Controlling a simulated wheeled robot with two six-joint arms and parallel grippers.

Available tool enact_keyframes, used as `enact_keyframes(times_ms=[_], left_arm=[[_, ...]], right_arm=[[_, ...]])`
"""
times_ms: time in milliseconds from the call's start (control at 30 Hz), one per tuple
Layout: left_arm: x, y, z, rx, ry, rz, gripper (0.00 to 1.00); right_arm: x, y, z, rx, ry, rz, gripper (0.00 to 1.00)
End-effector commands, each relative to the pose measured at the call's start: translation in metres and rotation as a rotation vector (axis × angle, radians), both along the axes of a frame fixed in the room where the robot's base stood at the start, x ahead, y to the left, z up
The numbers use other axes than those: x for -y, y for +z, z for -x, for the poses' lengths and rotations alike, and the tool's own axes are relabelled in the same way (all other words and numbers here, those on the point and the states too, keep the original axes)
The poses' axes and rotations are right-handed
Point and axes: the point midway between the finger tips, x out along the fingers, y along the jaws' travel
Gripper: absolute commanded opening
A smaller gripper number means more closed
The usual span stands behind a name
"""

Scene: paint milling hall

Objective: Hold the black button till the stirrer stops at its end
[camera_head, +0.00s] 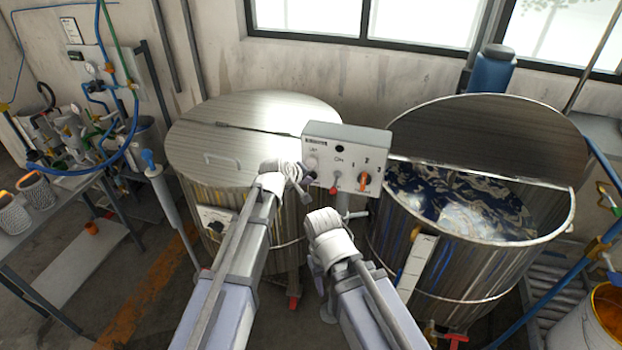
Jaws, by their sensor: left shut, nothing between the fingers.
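A pale grey control box (376,142) stands between the two steel vats. Its face has a black round spot (341,150) near the top, a red knob (334,190) below and an orange selector (364,181) at the right, beside the numbers 1, 2 and 3. I cannot tell which part is the black button. My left gripper (308,181) is shut and empty at the box's lower left; whether it touches the box is unclear. My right gripper (324,222) is below the box, its fingers not clearly shown. No stirrer is distinguishable.
The left vat (225,135) has a closed lid. The right vat (460,275) is half open over swirled blue and white paint (455,205). A cluttered bench (50,215) with hoses stands at left, a blue canister (492,72) behind.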

Motion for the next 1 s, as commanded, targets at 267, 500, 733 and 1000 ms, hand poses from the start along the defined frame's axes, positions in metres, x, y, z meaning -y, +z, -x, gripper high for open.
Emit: enact_keyframes(times_ms=[267, 500, 733, 1000], left_arm=[[-0.002, 0.0, 0.005, 0.001, 0.0, 0.0, 0.0], [-0.005, 0.0, 0.017, 0.0, 0.0, 0.0, 0.0], [-0.006, 0.0, 0.017, 0.0, 0.0, 0.0, 0.0], [-0.007, 0.0, 0.023, 0.0, 0.0, 0.0, 0.0]], right_arm=[[0.0, 0.0, 0.0, 0.0, 0.0, 0.0, 0.5], [0.0, 0.0, 0.0, 0.0, 0.0, 0.0, 0.5], [0.0, 0.0, 0.0, 0.0, 0.0, 0.0, 0.5], [0.0, 0.0, 0.0, 0.0, 0.0, 0.0, 0.5]])
